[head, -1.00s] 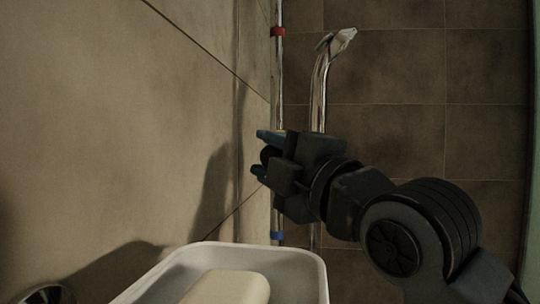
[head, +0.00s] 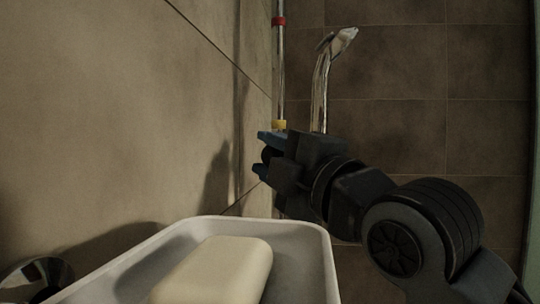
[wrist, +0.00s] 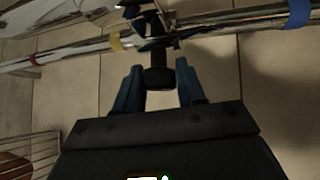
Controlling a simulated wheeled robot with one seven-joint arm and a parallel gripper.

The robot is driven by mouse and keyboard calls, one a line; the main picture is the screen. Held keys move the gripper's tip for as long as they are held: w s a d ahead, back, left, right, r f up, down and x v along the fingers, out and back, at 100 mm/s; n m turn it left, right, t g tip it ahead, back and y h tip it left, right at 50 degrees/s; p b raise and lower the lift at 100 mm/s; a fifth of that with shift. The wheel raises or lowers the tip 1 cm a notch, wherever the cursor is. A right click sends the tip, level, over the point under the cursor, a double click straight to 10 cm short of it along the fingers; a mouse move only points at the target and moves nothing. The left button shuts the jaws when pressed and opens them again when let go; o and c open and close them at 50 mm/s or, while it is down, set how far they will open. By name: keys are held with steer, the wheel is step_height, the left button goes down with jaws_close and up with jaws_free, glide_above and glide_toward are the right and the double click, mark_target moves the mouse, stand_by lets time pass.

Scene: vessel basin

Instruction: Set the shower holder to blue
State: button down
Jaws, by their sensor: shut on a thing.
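My gripper (head: 263,154) is shut on the black knob (wrist: 158,78) of the shower holder, with a blue finger on each side of it in the wrist view. The holder is on the chrome rail (wrist: 215,28), between a yellow band (wrist: 117,41) and a blue band (wrist: 297,14); it is apart from the blue band. A red band (wrist: 35,58) is farther along, beyond the yellow one. In the head view the red band (head: 278,21) is high and the yellow band (head: 279,125) is just above my gripper. The blue band is hidden there.
The chrome shower head (head: 337,42) stands right of the rail. A white dish (head: 95,284) with a soap bar (head: 215,272) is low in front. A tiled wall (head: 130,120) is close on the left. A wire basket (wrist: 35,150) shows in the wrist view.

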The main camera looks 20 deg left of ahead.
step_height(320, 180, down, 14)
steer(key=b, duration=1.2)
steer(key=shift+f, duration=0.25)
steer(key=c, duration=0.8)
jaws_free()
steer(key=b+v, duration=0.1)
steer(key=v, duration=0.6)
steer(key=shift+s+d, duration=0.25)
steer(key=shift+d, duration=0.1)
